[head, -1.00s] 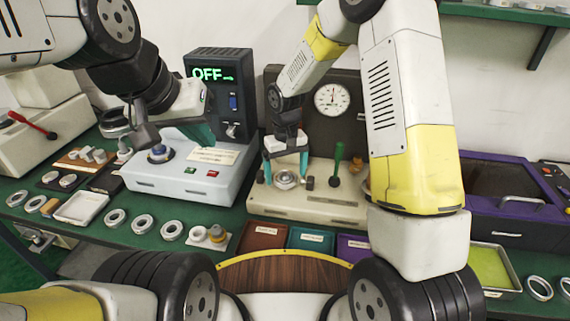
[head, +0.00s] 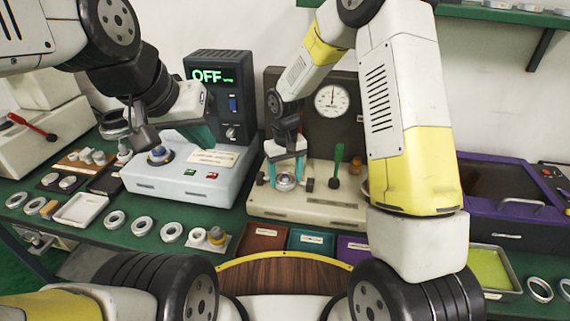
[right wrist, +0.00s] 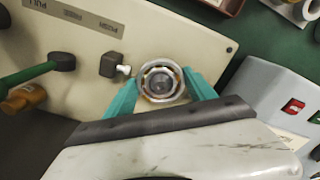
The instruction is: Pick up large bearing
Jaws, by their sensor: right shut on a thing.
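The large bearing (right wrist: 162,82) is a metal ring on the cream gauge machine (head: 310,203). In the head view the bearing (head: 285,181) shows low between the right gripper's fingers. My right gripper (right wrist: 162,88) has its teal fingers on both sides of the bearing and is shut on it. In the head view my right gripper (head: 285,172) points down over the machine's front. I cannot tell whether the bearing is clear of its seat. My left gripper (head: 200,135) hangs in front of the machine with the OFF display; its fingers are partly hidden.
The OFF machine (head: 195,170) stands left of the gauge machine. A green-handled lever (head: 338,160) rises just right of the bearing. Several rings (head: 143,226) and a white tray (head: 80,207) lie along the bench front. A purple-edged box (head: 510,200) stands at right.

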